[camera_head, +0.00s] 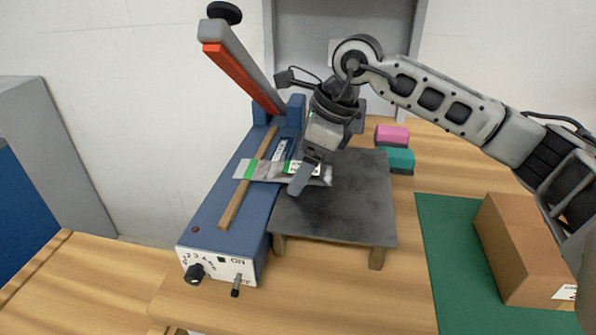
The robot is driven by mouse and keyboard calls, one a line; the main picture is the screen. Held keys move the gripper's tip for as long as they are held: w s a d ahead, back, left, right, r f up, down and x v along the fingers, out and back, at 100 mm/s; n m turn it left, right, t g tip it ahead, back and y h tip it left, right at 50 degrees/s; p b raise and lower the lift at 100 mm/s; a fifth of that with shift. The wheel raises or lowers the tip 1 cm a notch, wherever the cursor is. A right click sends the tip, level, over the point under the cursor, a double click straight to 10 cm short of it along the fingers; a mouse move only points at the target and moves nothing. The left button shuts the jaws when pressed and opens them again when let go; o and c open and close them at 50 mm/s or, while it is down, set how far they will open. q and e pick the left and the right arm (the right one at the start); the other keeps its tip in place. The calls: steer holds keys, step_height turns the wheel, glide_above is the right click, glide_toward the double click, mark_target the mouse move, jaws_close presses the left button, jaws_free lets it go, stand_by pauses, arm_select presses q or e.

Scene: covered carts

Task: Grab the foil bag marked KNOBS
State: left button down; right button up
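A silvery foil bag (265,171) with a green band near its left end lies across the blue heat sealer (215,210) and onto a dark raised platform (345,215). A white and green label shows near its right part; its lettering is too small to read. My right gripper (300,180) comes in from the right and points down over the bag's right part, covering some of it. Its fingers overlap in this view, so I cannot tell whether they are apart or closed on the bag. My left gripper is not in view.
The sealer's grey and red lever arm (240,65) stands raised. A wooden strip (235,205) runs along the sealer. Pink (391,135) and teal (397,160) blocks sit behind the platform. A cardboard box (525,250) stands on a green mat (450,270) at right.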

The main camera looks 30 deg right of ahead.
steer(key=shift+f, duration=0.15)
steer(key=c, duration=1.1)
